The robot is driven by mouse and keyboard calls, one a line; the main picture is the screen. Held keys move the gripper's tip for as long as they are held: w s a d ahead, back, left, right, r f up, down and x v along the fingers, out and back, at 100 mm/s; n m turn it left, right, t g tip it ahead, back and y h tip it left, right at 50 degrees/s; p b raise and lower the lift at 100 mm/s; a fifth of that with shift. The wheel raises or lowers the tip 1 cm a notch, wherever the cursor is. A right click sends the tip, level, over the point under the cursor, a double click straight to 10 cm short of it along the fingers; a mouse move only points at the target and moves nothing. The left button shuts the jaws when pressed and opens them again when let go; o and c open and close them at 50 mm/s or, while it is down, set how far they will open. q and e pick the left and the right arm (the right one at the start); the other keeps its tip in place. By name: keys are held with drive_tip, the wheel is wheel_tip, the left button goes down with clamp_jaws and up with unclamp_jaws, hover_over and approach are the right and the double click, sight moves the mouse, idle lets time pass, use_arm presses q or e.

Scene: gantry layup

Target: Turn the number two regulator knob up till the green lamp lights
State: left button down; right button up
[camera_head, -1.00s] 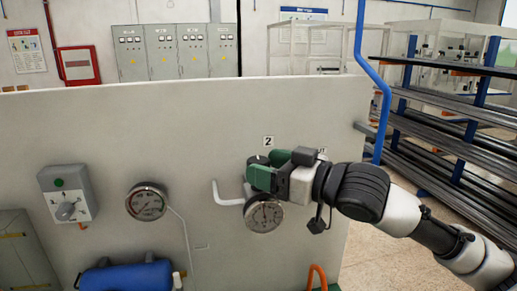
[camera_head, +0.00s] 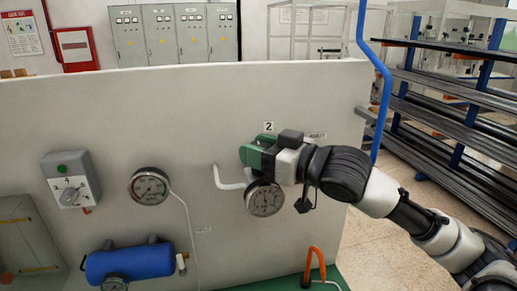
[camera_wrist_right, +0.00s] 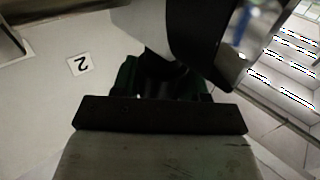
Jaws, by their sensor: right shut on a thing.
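The number 2 label (camera_head: 268,127) is on the pale panel, above my right gripper (camera_head: 254,156). It also shows upside down in the wrist view (camera_wrist_right: 80,64). My right gripper's green fingers are shut on the regulator knob, which they hide. The regulator's round gauge (camera_head: 265,199) hangs just below the fingers. A small green lamp (camera_head: 62,169) tops the grey box at the left; it looks dull green, and I cannot tell for sure if it is lit. In the wrist view, the right gripper (camera_wrist_right: 165,85) is mostly dark. My left gripper is out of view.
A second gauge (camera_head: 150,186) is at mid-left of the panel (camera_head: 200,110). A white bent pipe (camera_head: 228,179) joins the regulator at its left. A blue tank (camera_head: 130,262) sits low. A blue vertical pipe (camera_head: 384,90) and racks of bars (camera_head: 460,120) stand at the right.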

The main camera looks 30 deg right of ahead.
drive_tip(key=shift+m+t+h, duration=0.5)
drive_tip(key=shift+m+h, duration=0.3)
drive_tip(key=shift+h, duration=0.3)
drive_tip(key=o, duration=0.9)
drive_tip(key=shift+o, duration=0.2)
drive_tip(key=b+v, duration=0.7)
drive_tip(key=v, duration=0.4)
drive_tip(key=shift+b, duration=0.3)
